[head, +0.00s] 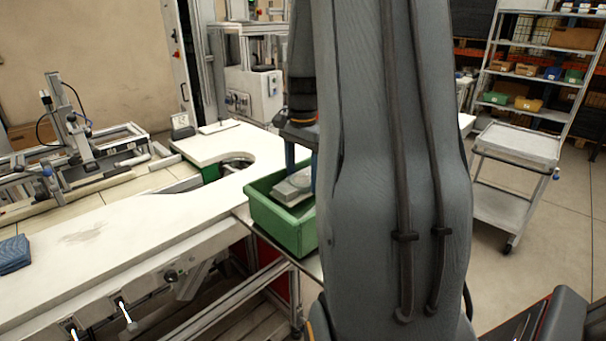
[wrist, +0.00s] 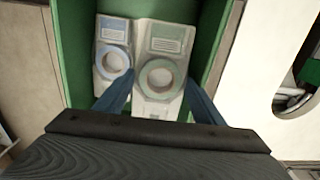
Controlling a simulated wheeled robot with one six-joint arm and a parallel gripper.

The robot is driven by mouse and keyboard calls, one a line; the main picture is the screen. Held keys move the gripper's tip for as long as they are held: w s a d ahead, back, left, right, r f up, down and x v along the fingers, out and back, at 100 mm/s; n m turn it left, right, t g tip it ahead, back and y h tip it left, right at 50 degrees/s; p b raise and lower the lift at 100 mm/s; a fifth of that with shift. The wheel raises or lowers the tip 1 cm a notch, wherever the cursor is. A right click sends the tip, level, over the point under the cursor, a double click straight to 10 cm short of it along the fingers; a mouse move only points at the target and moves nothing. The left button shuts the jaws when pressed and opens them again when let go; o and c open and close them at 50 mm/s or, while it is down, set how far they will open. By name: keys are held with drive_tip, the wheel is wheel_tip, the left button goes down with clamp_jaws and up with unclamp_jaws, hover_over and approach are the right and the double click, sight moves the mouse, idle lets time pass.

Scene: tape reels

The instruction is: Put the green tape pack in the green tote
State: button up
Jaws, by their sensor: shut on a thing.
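The green tape pack (wrist: 166,46), a clear pack with a pale green ring and a label, is between the two blue fingers of my gripper (wrist: 160,84) in the wrist view. My gripper is shut on it, over the inside of the green tote (wrist: 76,35). A second pack with a blue ring (wrist: 113,30) is beside it on the left, also within the tote's outline. In the head view the green tote (head: 272,220) stands at the bench's right side. A grey pack (head: 292,187) shows at its opening; I cannot tell which one. My arm hides the tote's right part.
The white bench (head: 110,225) with a round cutout lies left of the tote. A folded blue cloth-like item (head: 14,254) lies at its left end. A grey cart (head: 515,150) and shelving stand at the right, with open floor around them.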

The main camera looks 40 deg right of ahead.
sight(303, 179)
drive_tip(key=shift+f, duration=0.35)
drive_tip(key=o, duration=1.2)
drive_tip(key=shift+r, duration=0.1)
wheel_tip(303, 179, up, 13)
drive_tip(key=b, duration=0.3)
